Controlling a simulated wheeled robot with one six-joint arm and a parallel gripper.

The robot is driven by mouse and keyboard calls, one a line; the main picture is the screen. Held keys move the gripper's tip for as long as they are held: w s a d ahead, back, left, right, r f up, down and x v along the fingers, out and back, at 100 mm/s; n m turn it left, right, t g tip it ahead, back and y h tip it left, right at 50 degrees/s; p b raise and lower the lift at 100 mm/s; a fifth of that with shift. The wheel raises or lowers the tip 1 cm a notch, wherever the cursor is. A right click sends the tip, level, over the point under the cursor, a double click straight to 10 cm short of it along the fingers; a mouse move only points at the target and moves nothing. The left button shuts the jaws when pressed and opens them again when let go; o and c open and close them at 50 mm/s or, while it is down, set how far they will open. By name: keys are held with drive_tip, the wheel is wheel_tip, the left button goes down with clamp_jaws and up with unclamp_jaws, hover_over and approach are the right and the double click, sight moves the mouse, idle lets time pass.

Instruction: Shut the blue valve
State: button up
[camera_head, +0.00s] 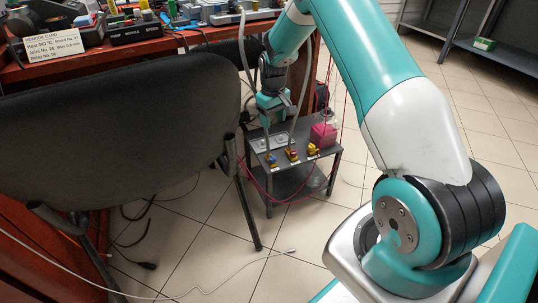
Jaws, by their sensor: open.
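The blue valve (271,160) is the leftmost of three small brass-coloured valves at the front of a low grey table (309,162). It looks tiny, with a bit of blue on top; its handle angle is too small to tell. A red-topped valve (292,154) stands to its right, and a yellow valve (313,150) is further right. My gripper (268,119) points down above the left part of the table, above and apart from the blue valve. It is open, with nothing seen between its fingers.
Grey hoses (302,95) rise near the valves, close to my gripper. A pink container (323,135) stands at the table's right rear. A dark chair (120,115) fills the left. Pink cables hang around the table. A white cable (225,278) crosses the tiled floor.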

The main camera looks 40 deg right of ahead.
sight(272, 157)
wheel_tip(272, 157, down, 16)
drive_tip(key=b, duration=0.6)
drive_tip(key=shift+f, duration=0.2)
drive_tip(key=c, duration=0.9)
